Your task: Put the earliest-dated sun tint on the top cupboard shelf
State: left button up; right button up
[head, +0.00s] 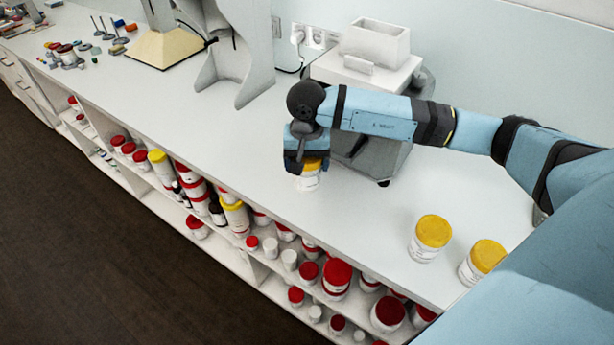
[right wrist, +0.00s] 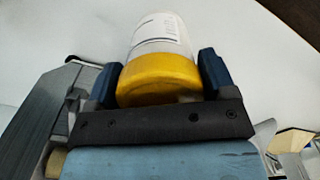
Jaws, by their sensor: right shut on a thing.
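My right gripper (head: 307,164) is shut on a white jar with a yellow lid (head: 308,182), over the counter left of the grey machine. The right wrist view shows the yellow lid of this held jar (right wrist: 158,78) between the two dark blue fingers, with a printed label on its white side. The label is too small to read. I cannot tell whether its base touches the counter. Two more yellow-lidded white jars, a left one (head: 430,238) and a right one (head: 484,261), stand upright at the counter's right; their dates are unreadable. My left gripper is not in view.
Open shelves under the counter (head: 249,262) hold several red-lidded and a few yellow-lidded jars. A grey machine with a white hopper (head: 375,45) stands behind my right arm. A beige-based stand (head: 165,45) and small items are at the far left. The counter's front middle is clear.

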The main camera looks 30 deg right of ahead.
aim_at(307, 181)
jog(key=shift+f+p, duration=0.4)
jog(key=shift+f, duration=2.85)
jog(key=shift+f, duration=0.15)
jog(key=o, duration=1)
